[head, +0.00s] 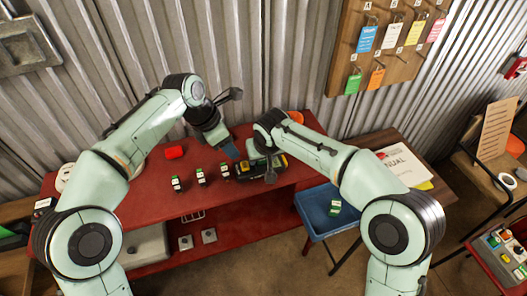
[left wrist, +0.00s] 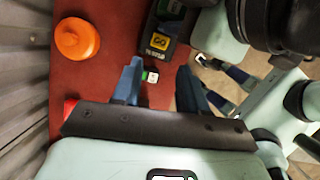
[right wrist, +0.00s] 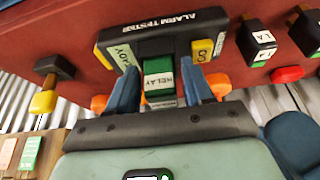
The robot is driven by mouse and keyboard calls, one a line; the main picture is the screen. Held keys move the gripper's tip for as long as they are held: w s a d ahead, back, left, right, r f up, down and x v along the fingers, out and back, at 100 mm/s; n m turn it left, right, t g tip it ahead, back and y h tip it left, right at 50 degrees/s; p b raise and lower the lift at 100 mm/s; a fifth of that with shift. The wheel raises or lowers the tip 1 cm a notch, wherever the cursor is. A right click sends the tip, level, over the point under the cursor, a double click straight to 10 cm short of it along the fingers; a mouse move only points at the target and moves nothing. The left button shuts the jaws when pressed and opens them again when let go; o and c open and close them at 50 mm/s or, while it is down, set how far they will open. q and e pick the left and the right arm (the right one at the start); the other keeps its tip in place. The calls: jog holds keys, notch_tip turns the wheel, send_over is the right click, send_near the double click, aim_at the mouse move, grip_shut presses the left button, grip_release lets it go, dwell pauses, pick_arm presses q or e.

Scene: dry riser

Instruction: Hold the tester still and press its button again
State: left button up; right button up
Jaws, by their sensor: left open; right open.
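The black tester (head: 270,166) with yellow parts lies on the red bench. In the right wrist view the tester (right wrist: 140,32) shows its "ALARM TESTER" lettering, a "READY" label and a yellow "S" plate (right wrist: 202,50). A green and white relay (right wrist: 159,78) stands in its middle. My right gripper (right wrist: 162,88) is open, its blue fingers on either side of the relay; I cannot tell if they touch. My left gripper (left wrist: 159,82) is open and empty beside the tester (left wrist: 160,42), over the bench. I cannot make out the button for certain.
Several small relays (head: 200,174) stand on the bench (head: 145,205) left of the tester. A red object (head: 175,152) lies behind them. An orange round object (left wrist: 77,39) is behind the tester. A blue tray (head: 318,224) holding a relay (head: 335,208) stands at the front right.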

jog(key=shift+w+f, duration=0.1)
jog(key=shift+f, duration=0.1)
jog(key=shift+c, duration=0.3)
pick_arm(q)
jog(key=shift+c, duration=0.3)
pick_arm(e)
jog(key=c, duration=0.8)
pick_arm(q)
grip_shut()
pick_arm(e)
jog(key=shift+c, duration=0.2)
jog(key=shift+r, duration=0.1)
